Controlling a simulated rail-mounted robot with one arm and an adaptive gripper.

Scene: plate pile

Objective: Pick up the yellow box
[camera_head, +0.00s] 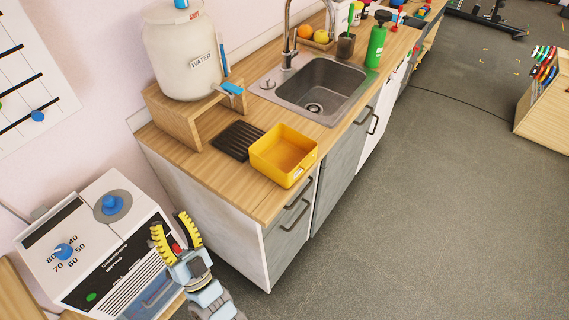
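The yellow box (284,155) is an open-topped, empty-looking tray. It sits on the wooden countertop (237,190) near the front edge, partly against a dark ribbed drain mat. My gripper (171,234) has yellow ribbed fingers and is at the lower left, beside the white appliance and below the counter's left end. Its fingers are spread apart with nothing seen between them. It is well apart from the yellow box, to the left and below it in the picture.
A white water tank (186,52) stands on a wooden stand behind the box. A sink (318,88) with a faucet is to the right, with a green bottle (376,42) beyond. The white dial appliance (100,250) is next to my gripper. The grey floor at right is mostly clear.

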